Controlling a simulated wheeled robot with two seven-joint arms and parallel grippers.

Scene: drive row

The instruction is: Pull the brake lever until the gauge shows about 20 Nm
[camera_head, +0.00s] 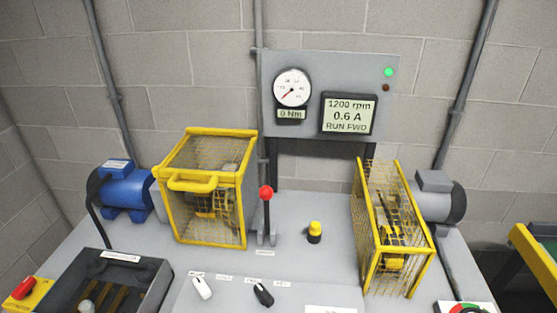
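The brake lever (266,212) stands upright near the middle of the bench, with a red knob on top and a grey base. The round gauge (292,88) hangs on the grey back panel, its red needle pointing to the lower left. The small display (291,115) under it reads 0 Nm. A screen (348,114) to its right reads 1200 rpm, 0.6 A, RUN FWD. Neither of my grippers shows in the head view.
A yellow mesh guard (207,183) stands left of the lever beside a blue motor (126,190). Another yellow guard (391,226) stands to the right beside a grey motor (437,197). A yellow-topped knob (314,231) is right of the lever. Switches (263,294) sit in front.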

